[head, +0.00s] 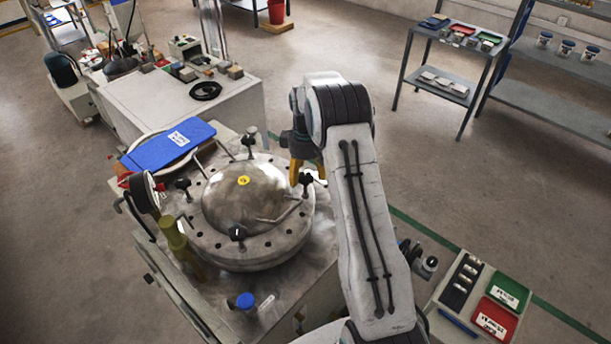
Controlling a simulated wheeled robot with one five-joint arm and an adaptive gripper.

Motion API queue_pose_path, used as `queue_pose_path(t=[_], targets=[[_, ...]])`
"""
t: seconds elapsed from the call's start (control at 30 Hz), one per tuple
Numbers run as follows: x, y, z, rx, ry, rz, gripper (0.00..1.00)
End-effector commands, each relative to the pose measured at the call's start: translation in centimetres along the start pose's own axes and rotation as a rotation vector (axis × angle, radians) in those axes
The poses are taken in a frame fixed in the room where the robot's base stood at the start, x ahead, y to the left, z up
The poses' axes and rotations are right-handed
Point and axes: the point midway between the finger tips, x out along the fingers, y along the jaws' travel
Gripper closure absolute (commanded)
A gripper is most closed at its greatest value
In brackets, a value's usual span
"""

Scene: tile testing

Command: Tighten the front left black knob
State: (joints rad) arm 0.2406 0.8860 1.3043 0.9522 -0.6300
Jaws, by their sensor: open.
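A round metal vessel lid (243,195) with a shiny dome sits on the bench. Black knobs stand around its rim: a back one (249,142), a left one (183,186), a near one (238,233) and a right one (306,180). The near and left knobs are clear of my gripper. My gripper (307,174), with yellow-orange fingers, is open and points down at the lid's right edge, by the right knob. My arm partly hides it, and I cannot tell whether the fingers touch that knob.
A pressure gauge (144,192) and a yellow-green post (174,234) rise at the lid's left. A blue-capped container (246,301) stands in front. A tray table with green and red bins (494,318) is at lower right.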

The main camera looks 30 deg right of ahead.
Motion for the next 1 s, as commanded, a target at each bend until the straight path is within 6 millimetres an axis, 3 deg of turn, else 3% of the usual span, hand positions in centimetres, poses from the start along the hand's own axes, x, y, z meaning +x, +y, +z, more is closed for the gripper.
queue_pose_path(t=[0.2, 0.6, 1.0], targets=[[1.5, 0.0, 0.0, 0.0, 0.0, 0.0, 0.33], [1.9, 0.0, 0.0, 0.0, 0.001, 0.001, 0.32], [1.9, 0.0, 0.0, 0.0, 0.001, 0.001, 0.68]])
